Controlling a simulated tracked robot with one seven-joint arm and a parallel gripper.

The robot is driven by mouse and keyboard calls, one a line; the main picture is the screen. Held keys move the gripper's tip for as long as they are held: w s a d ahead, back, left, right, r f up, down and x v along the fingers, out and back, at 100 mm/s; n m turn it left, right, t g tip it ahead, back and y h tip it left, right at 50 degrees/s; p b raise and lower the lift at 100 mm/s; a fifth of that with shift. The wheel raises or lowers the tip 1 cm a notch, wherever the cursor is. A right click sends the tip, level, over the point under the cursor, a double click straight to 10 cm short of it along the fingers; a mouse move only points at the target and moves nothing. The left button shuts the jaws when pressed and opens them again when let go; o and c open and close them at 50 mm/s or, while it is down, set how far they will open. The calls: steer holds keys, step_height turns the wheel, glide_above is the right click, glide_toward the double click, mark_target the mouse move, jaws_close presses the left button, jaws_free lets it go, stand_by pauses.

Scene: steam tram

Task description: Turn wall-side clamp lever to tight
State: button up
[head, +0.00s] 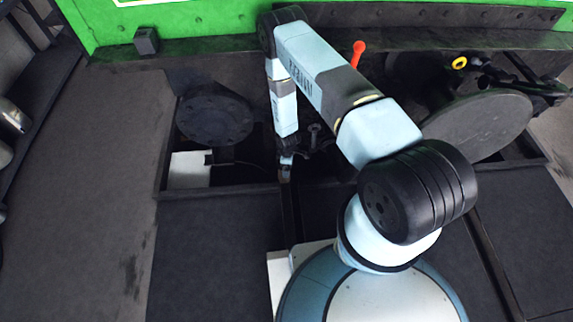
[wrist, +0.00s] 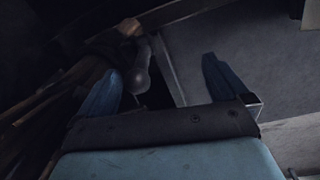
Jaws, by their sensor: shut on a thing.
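In the wrist view my gripper (wrist: 160,66) has its two blue fingers in a dark, shadowed place. A grey, rounded lever end (wrist: 141,72) shows beside the left finger, and I take it for the clamp lever. My gripper is shut on it, though the contact is hard to make out and the right finger looks apart from it. In the head view my arm reaches down into the open floor pit, and my gripper is small and dark there. Which clamp the lever belongs to, and its exact angle, cannot be told.
The pit's dark frame (head: 230,192) surrounds the work. A round dark flange (head: 214,118) and a white block (head: 189,169) are at its left. A large dark disc (head: 478,124) stands right. A red-handled lever (head: 358,50) rises by the green wall (head: 190,22).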

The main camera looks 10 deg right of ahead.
steer(key=shift+g, duration=0.4)
step_height(320, 180, up, 4)
steer(key=shift+r, duration=0.2)
steer(key=shift+d+r, duration=0.15)
steer(key=shift+r, duration=0.3)
steer(key=c, duration=0.5)
steer(key=shift+w+r, duration=0.1)
steer(key=shift+r, duration=0.7)
steer(key=shift+c, duration=0.2)
step_height(320, 180, up, 8)
steer(key=d, duration=0.1)
steer(key=shift+r, duration=0.25)
steer(key=shift+c, duration=0.2)
